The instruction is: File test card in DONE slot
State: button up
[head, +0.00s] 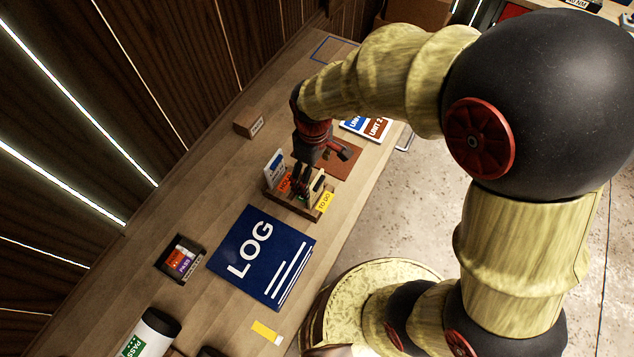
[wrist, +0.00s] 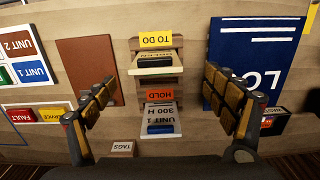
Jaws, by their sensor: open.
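The wooden card rack (head: 276,199) stands on the bench, with a yellow TO DO label (head: 325,201) and an orange HOLD label (head: 286,180). One card (wrist: 156,60) stands at the TO DO end; its writing is unclear. Another white card (wrist: 160,110), reading UNIT 1 and 300 H with a blue patch, stands beyond the HOLD label and also shows in the head view (head: 275,164). My gripper (wrist: 159,82) is open above the rack, with one finger to each side of the cards and nothing between the pads. No DONE label can be read.
A blue LOG book (head: 262,257) lies beside the rack, with a brown mat (head: 342,162) on the other side. UNIT 1 and UNIT 2 panels (head: 366,128) lie past the mat. A TAGS block (head: 249,122) and a small dark tray (head: 163,262) sit nearer the wall.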

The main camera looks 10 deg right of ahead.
aim_at(316, 180)
jog(key=shift+s, duration=0.1)
jog(key=f, duration=0.2)
jog(key=f+b, duration=0.1)
jog(key=f, duration=0.2)
jog(key=f+b, duration=0.1)
jog(key=f, duration=0.1)
jog(key=shift+w+d+f, duration=0.25)
jog(key=shift+w+f, duration=0.15)
jog(key=shift+c, duration=1.1)
jog(key=c, duration=1.1)
jog(key=shift+c, duration=0.3)
